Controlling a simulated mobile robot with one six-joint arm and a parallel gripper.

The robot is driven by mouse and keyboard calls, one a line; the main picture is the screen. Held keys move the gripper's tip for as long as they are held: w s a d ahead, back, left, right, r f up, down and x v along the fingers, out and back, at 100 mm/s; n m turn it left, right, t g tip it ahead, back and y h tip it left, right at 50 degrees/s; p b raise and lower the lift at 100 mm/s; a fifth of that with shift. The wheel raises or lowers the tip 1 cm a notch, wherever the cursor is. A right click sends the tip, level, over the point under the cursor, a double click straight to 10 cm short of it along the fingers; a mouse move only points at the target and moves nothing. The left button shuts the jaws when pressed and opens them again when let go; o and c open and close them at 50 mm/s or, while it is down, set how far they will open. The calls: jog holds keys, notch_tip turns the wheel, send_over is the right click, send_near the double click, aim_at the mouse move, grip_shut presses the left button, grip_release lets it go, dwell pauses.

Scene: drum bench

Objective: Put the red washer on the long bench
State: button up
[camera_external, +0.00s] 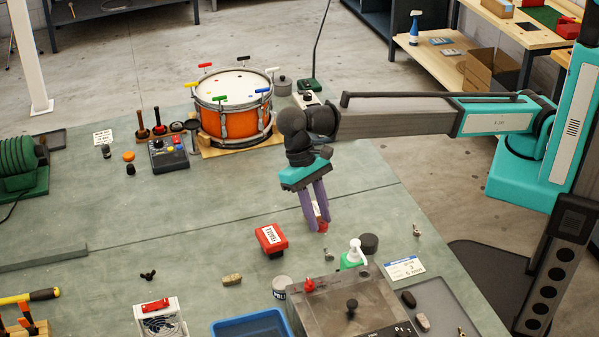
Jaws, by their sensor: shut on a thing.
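My gripper (315,212), with purple fingers pointing down, is shut on a small red thing (322,226). It is mostly hidden between the fingers, so I cannot make out its shape, but its colour fits the red washer. The fingertips are low over the large grey-green bench top (220,215), to the right of a red box with a white label (270,240). I cannot tell whether the held thing touches the surface. Wooden-topped benches (510,40) stand at the back right; the picture does not show which bench is called long.
An orange drum (232,122) with coloured keys stands behind my gripper. A green-and-white pump bottle (354,254), a dark round puck (369,243), a grey metal box (350,300) and a blue tray (250,326) are in front.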

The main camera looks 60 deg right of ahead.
jog(key=w+d+f+m+y, duration=0.1)
jog(key=w+d+m, duration=0.2)
jog(key=w+d, duration=1.25)
jog(key=w+d+f+m, duration=0.1)
jog(key=w+d, duration=0.2)
jog(key=d, duration=0.4)
jog(key=w+d+f+m+t, duration=0.1)
jog(key=w+d, duration=0.2)
jog(key=d, duration=0.3)
jog(key=w+d+f+m, duration=0.1)
jog(key=w+d, duration=0.1)
jog(key=d, duration=0.5)
jog(key=d+f+m+t+y, duration=0.1)
jog(key=d+f+m, duration=0.1)
jog(key=d, duration=2.1)
jog(key=s+d+f+n, duration=0.1)
jog(key=s+d+f, duration=0.1)
jog(key=s+d, duration=0.5)
jog(key=d, duration=0.3)
jog(key=shift+d+f+n+g, duration=0.2)
jog(key=shift+d+n+g, duration=0.1)
jog(key=shift+d+n, duration=0.1)
jog(key=shift+s, duration=0.1)
